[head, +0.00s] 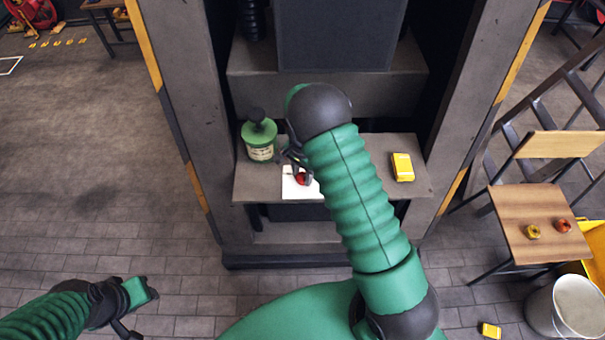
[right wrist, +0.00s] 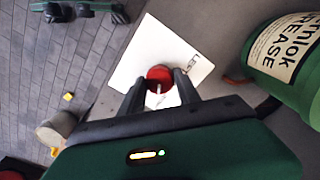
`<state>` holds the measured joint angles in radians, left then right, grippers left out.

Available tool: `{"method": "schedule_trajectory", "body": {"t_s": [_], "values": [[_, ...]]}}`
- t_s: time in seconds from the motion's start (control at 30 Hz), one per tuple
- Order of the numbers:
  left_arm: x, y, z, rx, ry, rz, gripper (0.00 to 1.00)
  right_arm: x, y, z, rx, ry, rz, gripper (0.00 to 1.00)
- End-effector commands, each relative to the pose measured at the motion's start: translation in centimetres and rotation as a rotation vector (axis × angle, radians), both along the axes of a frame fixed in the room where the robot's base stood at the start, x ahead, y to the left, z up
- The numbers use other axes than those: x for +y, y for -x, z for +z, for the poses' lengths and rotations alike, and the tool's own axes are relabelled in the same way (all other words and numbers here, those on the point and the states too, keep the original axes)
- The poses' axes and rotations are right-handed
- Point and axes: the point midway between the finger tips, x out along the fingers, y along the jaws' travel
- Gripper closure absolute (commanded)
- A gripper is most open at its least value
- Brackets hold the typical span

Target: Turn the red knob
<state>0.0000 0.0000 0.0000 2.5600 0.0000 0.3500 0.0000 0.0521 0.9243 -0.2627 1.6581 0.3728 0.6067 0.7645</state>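The red knob (head: 302,179) sits on a white plate (head: 292,191) on the grey shelf, partly hidden by my right gripper in the head view. In the right wrist view the red knob (right wrist: 159,73) shows a light bar on its face, and the white plate (right wrist: 133,62) carries dark lettering. My right gripper (right wrist: 160,78) has its two fingers apart, one on each side of the knob. I cannot tell whether they touch it. My left gripper (head: 146,293) is low at the left, far from the knob, and its fingers do not show clearly.
A green grease tub (head: 259,140) stands on the shelf left of the knob; it also looms close in the right wrist view (right wrist: 290,62). A yellow box (head: 402,167) lies on the right of the shelf. A wooden chair (head: 530,212) and a bucket (head: 567,308) stand at the right.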

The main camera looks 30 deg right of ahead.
Motion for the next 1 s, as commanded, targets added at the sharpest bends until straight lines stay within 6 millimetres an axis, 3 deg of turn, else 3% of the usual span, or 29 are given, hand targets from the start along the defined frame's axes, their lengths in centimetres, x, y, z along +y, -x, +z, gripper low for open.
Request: {"method": "schedule_trajectory", "body": {"t_s": [0.03, 0.13, 0.43, 0.53, 0.67, 1.0], "values": [[0.0, 0.0, 0.0, 0.000, 0.000, 0.000, 0.64, 0.0, 0.0, 0.0, -0.001, 0.000, 0.001, 0.53], [0.0, 0.0, 0.0, 0.000, 0.000, 0.000, 0.64, 0.0, 0.0, 0.0, 0.000, 0.000, 0.001, 0.41], [0.0, 0.0, 0.0, 0.000, 0.000, 0.000, 0.64, 0.0, 0.0, 0.1, 0.000, 0.000, 0.002, 0.41], [0.0, 0.0, 0.0, 0.000, 0.000, 0.000, 0.64, 0.0, 0.0, 1.0, -0.002, 0.000, 0.003, 0.41], [0.0, 0.0, -0.1, 0.000, 0.000, 0.000, 0.64, 0.0, -0.1, 3.8, -0.004, 0.001, 0.004, 0.41], [0.0, 0.0, -0.3, 0.000, 0.000, 0.000, 0.64, 0.0, -0.2, 13.6, -0.004, 0.000, 0.004, 0.41]]}}
